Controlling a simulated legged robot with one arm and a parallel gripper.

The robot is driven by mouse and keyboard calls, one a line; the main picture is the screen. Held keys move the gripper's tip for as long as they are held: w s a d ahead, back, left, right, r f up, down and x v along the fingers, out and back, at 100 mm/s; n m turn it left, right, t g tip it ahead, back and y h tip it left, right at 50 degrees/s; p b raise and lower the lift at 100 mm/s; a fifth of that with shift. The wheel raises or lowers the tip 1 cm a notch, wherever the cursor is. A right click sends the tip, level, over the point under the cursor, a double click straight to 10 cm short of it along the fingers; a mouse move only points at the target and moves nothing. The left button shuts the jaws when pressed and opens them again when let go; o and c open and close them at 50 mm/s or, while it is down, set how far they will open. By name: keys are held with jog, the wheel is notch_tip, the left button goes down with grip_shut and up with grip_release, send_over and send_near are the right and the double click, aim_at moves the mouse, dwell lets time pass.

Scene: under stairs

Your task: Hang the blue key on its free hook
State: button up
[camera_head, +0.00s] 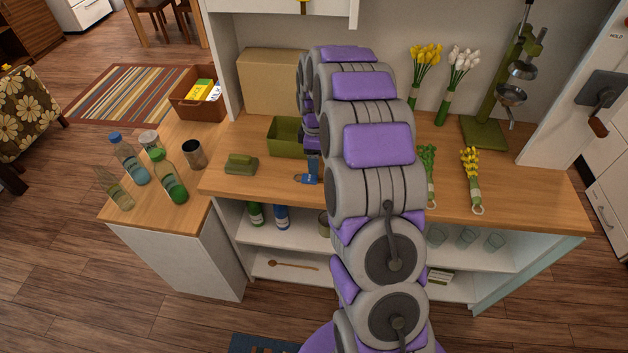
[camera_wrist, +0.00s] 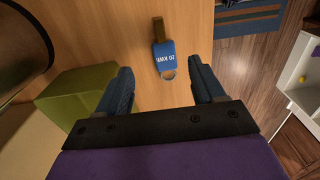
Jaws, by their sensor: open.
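The blue key (camera_head: 307,178) lies on the wooden counter (camera_head: 255,190) near its front edge. In the wrist view the blue key (camera_wrist: 164,54) shows a brass end, a blue body with white lettering and a metal ring. My gripper (camera_wrist: 161,88) is open above the counter. Its blue fingers stand apart on either side of the ring end, and nothing is held between them. In the head view my arm hides most of the gripper. I cannot make out a free hook.
A green box (camera_head: 284,136) stands behind the key, and a cardboard box (camera_head: 268,82) behind that. A green block (camera_head: 241,163) lies left of the key. Several bottles (camera_head: 170,182) stand farther left. Flower bunches (camera_head: 471,180) and a green stand (camera_head: 485,132) are at right.

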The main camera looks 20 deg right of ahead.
aim_at(311, 177)
jog(key=shift+a+f, duration=0.2)
jog(key=shift+f, duration=0.55)
jog(key=shift+a+f, duration=0.2)
jog(key=shift+a, duration=0.15)
jog(key=shift+w+a+f+b, duration=0.1)
jog(key=shift+a+f+b, duration=0.6)
jog(key=shift+f, duration=0.35)
jog(key=shift+w+d+f+b, duration=0.15)
jog(key=shift+d+f, duration=0.1)
jog(key=shift+f, duration=0.4)
jog(key=shift+s+d+f+b, duration=0.1)
jog(key=shift+d+f+b, duration=0.1)
jog(key=shift+f, duration=0.4)
jog(key=shift+d+f, duration=0.25)
jog(key=shift+d, duration=0.25)
jog(key=shift+a+r, duration=0.1)
jog(key=shift+a, duration=0.7)
jog(key=c, duration=0.5)
jog(key=shift+d, duration=0.5)
jog(key=c, duration=0.6)
jog(key=shift+a, duration=0.1)
